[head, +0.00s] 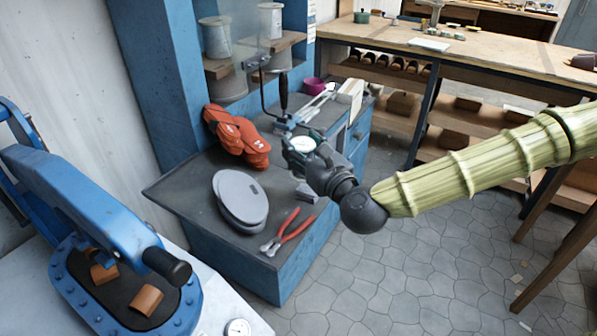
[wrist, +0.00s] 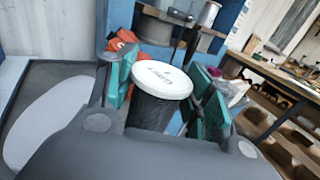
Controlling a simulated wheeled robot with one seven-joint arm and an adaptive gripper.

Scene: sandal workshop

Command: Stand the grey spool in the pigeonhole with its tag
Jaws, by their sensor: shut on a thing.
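My gripper (head: 303,151) is shut on a spool with a dark grey body (wrist: 153,108) and a white round top (head: 302,144). Small dark writing shows on the white top in the wrist view. The green finger pads sit on either side of the spool, which I hold above the dark bench top, slightly tilted in the wrist view. Wooden shelves (head: 219,68) on the blue frame at the back hold several pale spools, among them an upper left one (head: 216,38) and an upper right one (head: 270,20). I cannot make out a pigeonhole tag for grey.
On the bench (head: 190,193) lie orange-red gloves (head: 237,134), grey soles (head: 240,197) and red-handled pliers (head: 288,232). A magenta cup (head: 312,86) stands behind my gripper. A blue press (head: 90,190) is at left. A long wooden table (head: 480,48) stands at back right.

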